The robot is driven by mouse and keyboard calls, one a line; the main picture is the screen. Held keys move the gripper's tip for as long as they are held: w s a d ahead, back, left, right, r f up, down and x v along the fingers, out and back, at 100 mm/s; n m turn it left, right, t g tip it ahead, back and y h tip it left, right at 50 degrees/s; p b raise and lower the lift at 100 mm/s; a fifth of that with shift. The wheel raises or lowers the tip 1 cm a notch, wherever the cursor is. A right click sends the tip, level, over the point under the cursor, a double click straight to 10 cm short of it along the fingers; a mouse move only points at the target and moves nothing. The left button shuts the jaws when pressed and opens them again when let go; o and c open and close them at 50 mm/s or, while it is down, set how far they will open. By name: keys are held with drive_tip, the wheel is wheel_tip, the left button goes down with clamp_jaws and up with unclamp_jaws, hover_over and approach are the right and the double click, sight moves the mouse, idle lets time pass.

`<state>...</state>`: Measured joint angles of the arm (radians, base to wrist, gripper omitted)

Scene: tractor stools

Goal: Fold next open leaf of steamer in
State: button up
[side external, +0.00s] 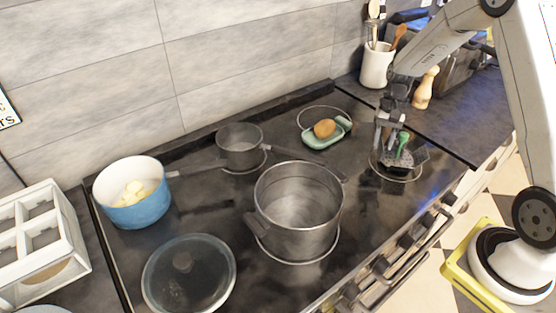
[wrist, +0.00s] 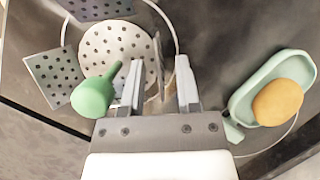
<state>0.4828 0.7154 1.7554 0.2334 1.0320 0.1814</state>
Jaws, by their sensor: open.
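The steamer (side external: 405,158) sits on the right rear-side burner ring of the stove, under my gripper. In the wrist view it has a round perforated base (wrist: 118,48) and a green knob handle (wrist: 93,96). One grey perforated leaf (wrist: 54,78) lies spread out at the left, and another leaf (wrist: 97,8) is spread out at the top. A leaf seen nearly edge-on (wrist: 158,62) stands at the right side of the base, between my fingers in the picture. My gripper (wrist: 160,78) is open. I cannot tell whether a finger touches that leaf.
A green dish (side external: 322,137) with a brown oval item (side external: 324,127) lies close by. A large steel pot (side external: 297,212), a saucepan (side external: 240,146), a blue pot (side external: 133,193) and a glass lid (side external: 188,275) occupy the stove. A utensil crock (side external: 376,66) stands behind.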

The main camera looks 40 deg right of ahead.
sight(382, 143)
drive_tip(key=v, duration=0.7)
drive_tip(key=shift+r, duration=0.4)
drive_tip(key=shift+w+d, duration=0.1)
drive_tip(key=o, duration=0.8)
drive_tip(key=n+h, duration=0.1)
drive_tip(key=n, duration=0.3)
drive_tip(key=s+a+n+t+h, duration=0.1)
drive_tip(key=n, duration=0.3)
drive_tip(key=a+n+h, duration=0.1)
drive_tip(key=n, duration=0.4)
drive_tip(key=shift+s+a+f+t, duration=0.1)
drive_tip(key=shift+s+f+t, duration=0.05)
drive_tip(key=shift+f+t, duration=0.2)
drive_tip(key=n, duration=0.3)
drive_tip(key=n+h, duration=0.1)
drive_tip(key=shift+s+a+f+n+t, duration=0.1)
drive_tip(key=shift+s+a+n+t, duration=0.1)
drive_tip(key=shift+a+n+t, duration=0.2)
drive_tip(key=shift+f, duration=0.2)
drive_tip(key=shift+f, duration=3.75)
